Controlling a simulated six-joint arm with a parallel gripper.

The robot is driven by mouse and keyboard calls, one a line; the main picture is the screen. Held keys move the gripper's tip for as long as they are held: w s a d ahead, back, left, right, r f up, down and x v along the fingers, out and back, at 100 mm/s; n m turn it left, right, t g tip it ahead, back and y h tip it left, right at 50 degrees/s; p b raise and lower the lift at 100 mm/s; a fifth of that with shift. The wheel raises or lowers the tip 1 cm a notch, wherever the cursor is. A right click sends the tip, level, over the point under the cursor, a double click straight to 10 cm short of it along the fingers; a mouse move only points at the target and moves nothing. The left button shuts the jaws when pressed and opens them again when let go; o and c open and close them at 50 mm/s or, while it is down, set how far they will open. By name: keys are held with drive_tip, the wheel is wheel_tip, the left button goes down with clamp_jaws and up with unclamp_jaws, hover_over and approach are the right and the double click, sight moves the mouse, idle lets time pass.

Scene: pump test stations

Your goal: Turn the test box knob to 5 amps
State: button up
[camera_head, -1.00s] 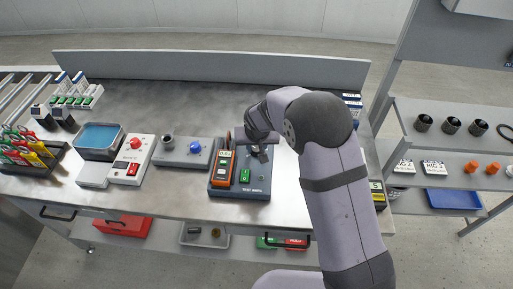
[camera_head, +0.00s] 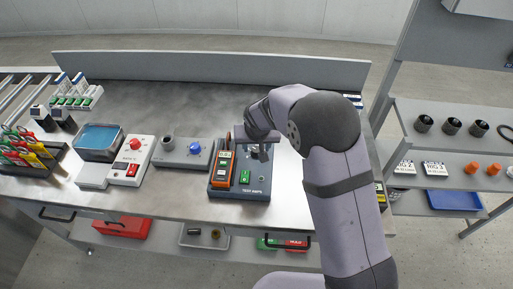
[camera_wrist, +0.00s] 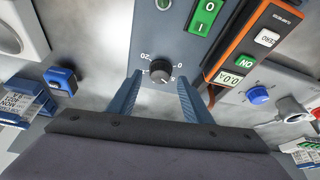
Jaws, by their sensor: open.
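The test box (camera_head: 253,191) is a dark blue-grey unit on the bench, in the middle of the head view. Its round black knob (camera_wrist: 160,70) shows in the wrist view, with a printed scale around it; a 0 is at right and a 20 at upper left. A light mark is on the knob, but its exact setting is too small to read. My gripper (camera_wrist: 159,80) is open, one finger on each side of the knob, with gaps visible. In the head view my gripper (camera_head: 260,152) is over the box's back right, hiding the knob.
An orange meter (camera_head: 222,168) stands on the box's left side, its display (camera_wrist: 232,79) apparently near zero. A green switch (camera_head: 245,176) is beside it. Left stand a blue-knobbed unit (camera_head: 182,160) and a white red-buttoned box (camera_head: 126,171).

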sight(257, 162)
drive_tip(key=shift+b+v, duration=0.6)
drive_tip(key=shift+v, duration=2.25)
drive_tip(key=s+d+g+h, duration=0.1)
drive_tip(key=s+d+g, duration=0.1)
drive_tip(key=s+d, duration=1)
drive_tip(key=s+d+g, duration=0.1)
drive_tip(key=s+d, duration=0.3)
drive_tip(key=s, duration=0.3)
drive_tip(key=s+d+m+g, duration=0.1)
drive_tip(key=s+d, duration=0.3)
drive_tip(key=s, duration=0.3)
drive_tip(key=shift+f+g, duration=0.3)
drive_tip(key=shift+f, duration=0.15)
